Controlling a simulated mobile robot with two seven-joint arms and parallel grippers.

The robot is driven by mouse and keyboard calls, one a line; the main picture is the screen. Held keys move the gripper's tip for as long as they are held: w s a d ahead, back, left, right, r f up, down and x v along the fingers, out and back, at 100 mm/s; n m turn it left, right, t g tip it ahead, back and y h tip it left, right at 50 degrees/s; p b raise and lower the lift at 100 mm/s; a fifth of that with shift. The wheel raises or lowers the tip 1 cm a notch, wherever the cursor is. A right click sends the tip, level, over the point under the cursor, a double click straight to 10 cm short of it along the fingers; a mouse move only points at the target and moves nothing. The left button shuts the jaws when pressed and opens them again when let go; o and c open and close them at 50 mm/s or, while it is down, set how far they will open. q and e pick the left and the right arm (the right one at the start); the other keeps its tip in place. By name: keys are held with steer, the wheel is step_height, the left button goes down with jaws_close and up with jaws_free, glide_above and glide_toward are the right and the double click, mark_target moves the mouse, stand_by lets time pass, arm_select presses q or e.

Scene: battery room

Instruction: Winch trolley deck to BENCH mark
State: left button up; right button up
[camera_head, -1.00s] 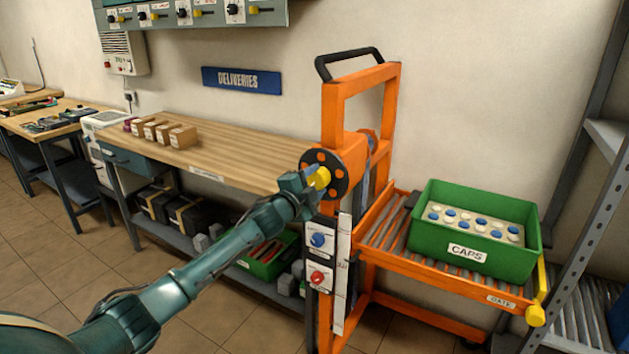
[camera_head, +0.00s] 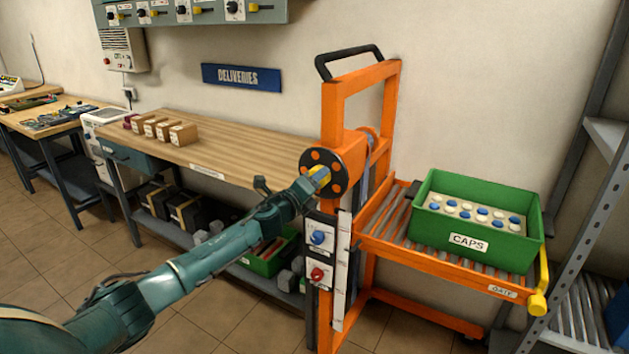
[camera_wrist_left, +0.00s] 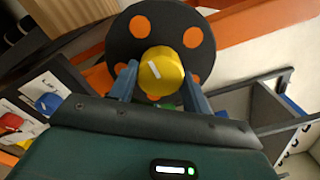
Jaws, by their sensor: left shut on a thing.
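The orange winch trolley (camera_head: 334,110) stands right of the bench. Its black winch disc (camera_head: 338,158), with orange spots, has a yellow knob (camera_head: 321,177). My left gripper (camera_head: 312,183) is shut on this knob; the wrist view shows its fingers on both sides of the knob (camera_wrist_left: 162,72). The roller deck (camera_head: 430,268) sticks out to the right and carries a green CAPS crate (camera_head: 470,242) with blue and white caps. A white marked strip (camera_head: 342,270) runs down the post; its marks are too small to read. My right gripper is not in view.
The wooden bench (camera_head: 225,150) holds several small boxes (camera_head: 160,128). A control panel (camera_head: 317,255) with blue and red knobs is on the trolley below the winch. A yellow gate handle (camera_head: 540,300) is at the deck's outer end. A grey shelf rack (camera_head: 590,190) stands close at right.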

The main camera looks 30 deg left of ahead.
arm_select(q)
steer(key=shift+a+m+p, duration=0.1)
steer(key=shift+m+p, duration=1.35)
steer(key=shift+m, duration=6.05)
steer(key=o, duration=1)
